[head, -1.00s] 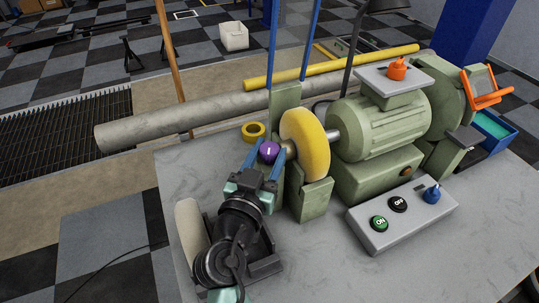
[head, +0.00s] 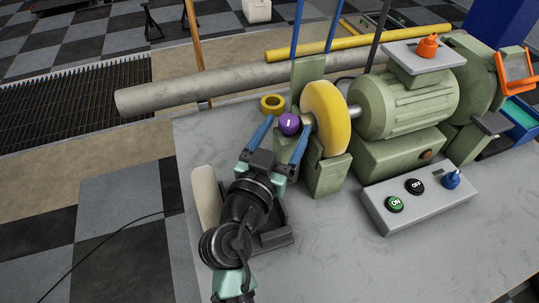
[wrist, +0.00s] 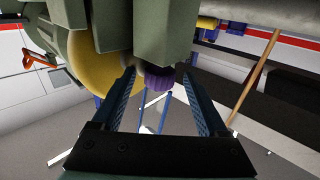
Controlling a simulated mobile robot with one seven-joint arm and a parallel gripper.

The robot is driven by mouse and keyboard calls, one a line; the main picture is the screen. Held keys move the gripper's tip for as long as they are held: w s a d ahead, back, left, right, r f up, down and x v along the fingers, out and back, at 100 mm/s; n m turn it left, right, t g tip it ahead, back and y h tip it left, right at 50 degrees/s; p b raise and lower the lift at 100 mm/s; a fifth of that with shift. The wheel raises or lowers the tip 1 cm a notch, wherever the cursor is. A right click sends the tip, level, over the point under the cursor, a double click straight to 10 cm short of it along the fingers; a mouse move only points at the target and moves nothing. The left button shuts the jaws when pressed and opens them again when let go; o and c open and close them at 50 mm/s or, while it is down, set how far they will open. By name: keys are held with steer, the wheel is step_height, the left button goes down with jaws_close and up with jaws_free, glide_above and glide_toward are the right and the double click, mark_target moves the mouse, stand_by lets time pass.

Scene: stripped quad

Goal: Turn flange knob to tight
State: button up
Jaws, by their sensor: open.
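The purple flange knob (head: 289,124) sits at the left end of the grinder's shaft, beside the yellow wheel (head: 326,119). A small white mark shows on its face. My gripper (head: 287,129) is open, with its blue fingers spread to either side of the knob. In the wrist view the knob (wrist: 158,77) lies between the two fingertips (wrist: 160,76), with gaps on both sides. I cannot tell how deep the knob sits between the fingers.
The green grinder motor (head: 408,103) and wheel guard (head: 326,174) stand close to the right of my gripper. A control box (head: 418,202) with ON and OFF buttons is at the right. A yellow ring (head: 273,103) lies behind the knob.

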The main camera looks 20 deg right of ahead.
steer(key=b+v, duration=0.1)
steer(key=v, duration=0.9)
steer(key=shift+s+a+b, duration=0.2)
steer(key=shift+s+b, duration=0.1)
steer(key=shift+b, duration=0.05)
steer(key=shift+w, duration=0.1)
